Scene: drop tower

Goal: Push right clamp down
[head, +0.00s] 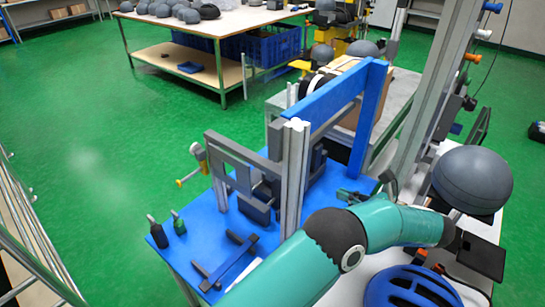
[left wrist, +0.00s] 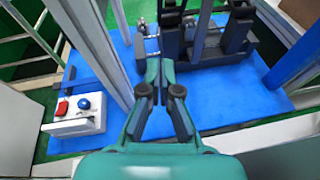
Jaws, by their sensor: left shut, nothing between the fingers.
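The drop-tower fixture stands on a blue base plate (head: 205,225), with grey uprights and a blue crossbar (head: 335,95). My left gripper (left wrist: 160,70) is shut and empty, above the blue plate and apart from the dark fixture block (left wrist: 212,45). In the head view it is small and partly hidden behind my teal arm (head: 350,196). My right gripper is not in view.
A white box with red and blue buttons (left wrist: 75,115) stands at the plate's left in the wrist view. A metal post (left wrist: 100,50) rises beside my fingers. A grey dome (head: 472,178) and blue helmet (head: 410,290) lie at the right. Two small bottles (head: 168,228) stand on the plate.

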